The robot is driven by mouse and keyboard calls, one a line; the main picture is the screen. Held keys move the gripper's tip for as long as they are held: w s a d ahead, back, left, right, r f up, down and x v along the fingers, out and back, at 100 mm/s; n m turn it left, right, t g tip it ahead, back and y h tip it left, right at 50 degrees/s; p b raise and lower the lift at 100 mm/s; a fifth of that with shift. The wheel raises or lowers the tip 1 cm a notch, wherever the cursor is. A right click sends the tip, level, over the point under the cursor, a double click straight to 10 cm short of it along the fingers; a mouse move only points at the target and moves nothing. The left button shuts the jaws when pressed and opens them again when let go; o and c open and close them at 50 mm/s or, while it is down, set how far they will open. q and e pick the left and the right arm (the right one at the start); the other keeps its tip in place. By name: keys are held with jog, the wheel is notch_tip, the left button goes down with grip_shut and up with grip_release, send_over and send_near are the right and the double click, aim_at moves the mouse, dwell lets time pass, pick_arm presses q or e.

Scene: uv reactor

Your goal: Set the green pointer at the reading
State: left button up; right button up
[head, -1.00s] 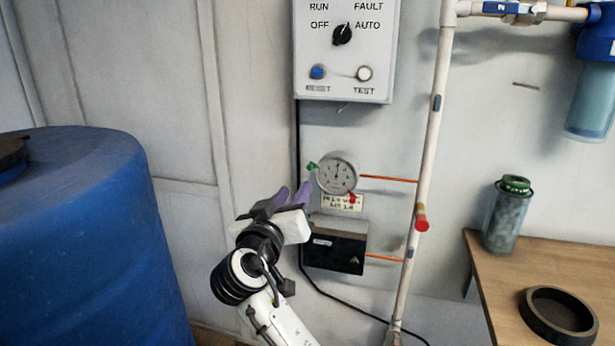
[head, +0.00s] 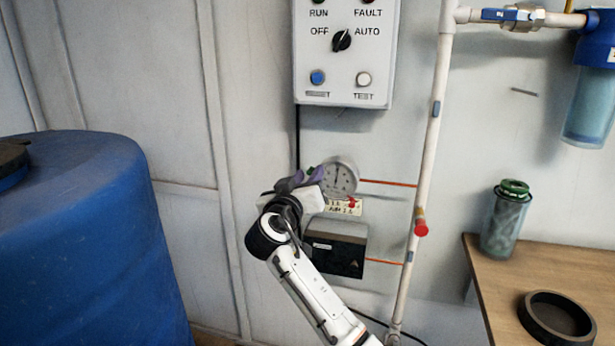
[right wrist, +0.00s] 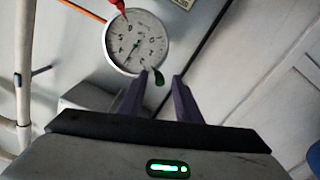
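A round white-faced gauge (head: 339,177) is on the wall below the control box; it also shows in the right wrist view (right wrist: 137,42). In the head view the gripper hides the tab. A red tab (right wrist: 119,6) is also on the rim. My left gripper is out of view.
A paper label (head: 343,206) with unreadable small text is under the gauge. A dark box (head: 338,250) is below it, and a white pipe (head: 425,180) with a red-handled valve stands to the right. A blue tank (head: 85,240) fills the left; a wooden table (head: 490,285) is at right.

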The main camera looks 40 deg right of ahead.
jog(key=shift+c, duration=0.5)
grip_shut()
jog(key=shift+f+b, duration=0.1)
jog(key=shift+b, duration=0.4)
jog(key=m+b, duration=0.1)
jog(key=r+m+b, duration=0.1)
jog(key=b, duration=0.1)
jog(key=s+r+m+b, duration=0.1)
jog(key=m, duration=0.1)
jog(key=shift+d, duration=0.35)
